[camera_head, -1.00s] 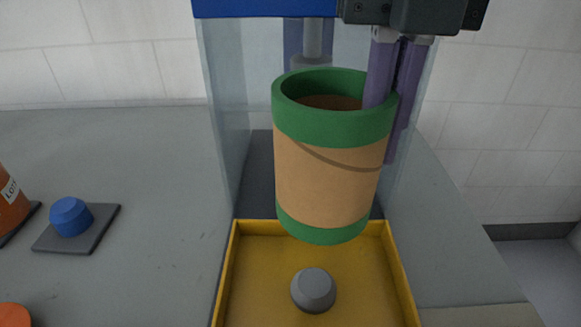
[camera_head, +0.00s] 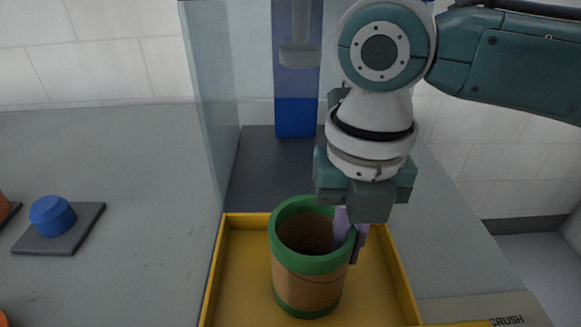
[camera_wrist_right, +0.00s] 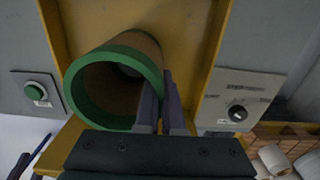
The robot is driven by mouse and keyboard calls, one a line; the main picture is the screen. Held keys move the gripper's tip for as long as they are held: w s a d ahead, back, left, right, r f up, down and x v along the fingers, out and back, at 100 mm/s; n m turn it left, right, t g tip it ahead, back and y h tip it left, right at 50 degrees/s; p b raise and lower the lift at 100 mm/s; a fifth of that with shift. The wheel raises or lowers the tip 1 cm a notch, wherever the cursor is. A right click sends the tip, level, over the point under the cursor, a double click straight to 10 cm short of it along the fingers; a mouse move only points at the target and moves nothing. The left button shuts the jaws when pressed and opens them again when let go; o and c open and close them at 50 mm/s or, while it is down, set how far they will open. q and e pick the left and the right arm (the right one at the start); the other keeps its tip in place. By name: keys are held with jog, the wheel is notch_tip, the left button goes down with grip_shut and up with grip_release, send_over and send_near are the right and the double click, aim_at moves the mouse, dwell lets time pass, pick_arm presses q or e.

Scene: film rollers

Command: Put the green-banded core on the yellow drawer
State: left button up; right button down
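The green-banded core (camera_head: 308,288) is a brown hollow cylinder with green bands at both ends. It stands nearly upright, low inside the yellow drawer (camera_head: 213,275), at its middle. My right gripper (camera_head: 350,235) comes from above and is shut on the core's right wall, one purple finger inside the rim and one outside. The right wrist view shows the core's open mouth (camera_wrist_right: 75,93) beside the fingers (camera_wrist_right: 160,105). A grey shape, apparently the drawer's peg, shows dimly inside the core. Whether the core's base touches the drawer floor is hard to tell. My left gripper is not in view.
Clear panels (camera_head: 212,110) flank the machine behind the drawer, with a grey plunger (camera_head: 299,55) above. A blue knob (camera_head: 52,215) on a dark plate lies at left. The right wrist view shows a green button (camera_wrist_right: 35,92) and a black dial (camera_wrist_right: 237,113) beside the drawer.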

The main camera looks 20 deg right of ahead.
jog(key=shift+f, duration=0.2)
jog(key=c, duration=1.1)
grip_release()
jog(key=shift+o, duration=0.2)
jog(key=shift+r, duration=0.1)
notch_tip(320, 180, up, 12)
jog(key=shift+r+p, duration=0.15)
jog(key=shift+p, duration=0.8)
